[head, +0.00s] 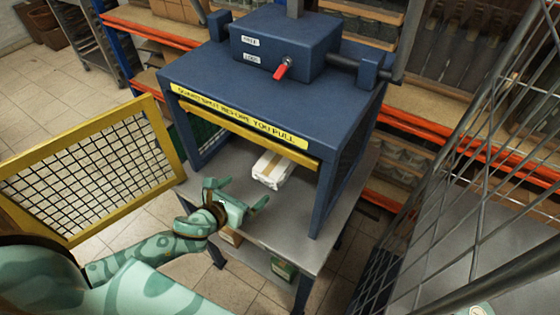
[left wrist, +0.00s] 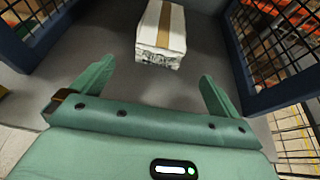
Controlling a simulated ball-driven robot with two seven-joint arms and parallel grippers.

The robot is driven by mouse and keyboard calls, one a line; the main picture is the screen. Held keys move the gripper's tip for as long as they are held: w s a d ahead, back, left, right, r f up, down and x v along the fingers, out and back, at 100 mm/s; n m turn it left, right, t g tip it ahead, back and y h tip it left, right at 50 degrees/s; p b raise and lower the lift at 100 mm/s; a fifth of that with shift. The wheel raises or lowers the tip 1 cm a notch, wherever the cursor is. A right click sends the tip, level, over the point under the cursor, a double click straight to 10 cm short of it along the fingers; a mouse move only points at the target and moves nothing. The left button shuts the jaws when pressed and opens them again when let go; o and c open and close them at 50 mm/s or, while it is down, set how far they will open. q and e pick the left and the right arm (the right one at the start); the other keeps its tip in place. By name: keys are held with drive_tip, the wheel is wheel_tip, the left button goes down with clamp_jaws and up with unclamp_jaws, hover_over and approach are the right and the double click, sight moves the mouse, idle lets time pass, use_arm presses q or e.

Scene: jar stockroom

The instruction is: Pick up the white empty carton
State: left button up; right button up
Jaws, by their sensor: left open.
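The white carton (head: 273,168) with a tan strip along its top lies on the grey bed of a blue press, under the press head. It also shows in the left wrist view (left wrist: 176,42), straight ahead of my fingers, its near end crumpled or marked. My left gripper (head: 237,194) is open and empty at the front of the press. Its two fingers (left wrist: 157,76) point towards the carton, with a gap of bare bed between them and it.
The blue press (head: 270,80) has side walls and a yellow front bar above the carton. A yellow mesh guard (head: 95,165) stands swung out at the left. Orange-beamed shelving (head: 425,130) is behind; grey mesh (head: 480,170) stands at the right.

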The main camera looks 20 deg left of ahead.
sight(264, 176)
use_arm(q)
drive_tip(key=b+x, duration=0.2)
drive_tip(key=x, duration=0.7)
drive_tip(key=shift+w+f, duration=0.2)
drive_tip(key=shift+f, duration=0.05)
drive_tip(key=b+x, duration=0.1)
drive_tip(key=x, duration=0.1)
drive_tip(key=b+x, duration=0.1)
drive_tip(key=x, duration=0.1)
drive_tip(key=shift+w+d+f, duration=0.15)
drive_tip(key=shift+d+f, duration=0.1)
drive_tip(key=shift+f, duration=0.25)
drive_tip(key=shift+w, duration=0.25)
drive_tip(key=c, duration=0.9)
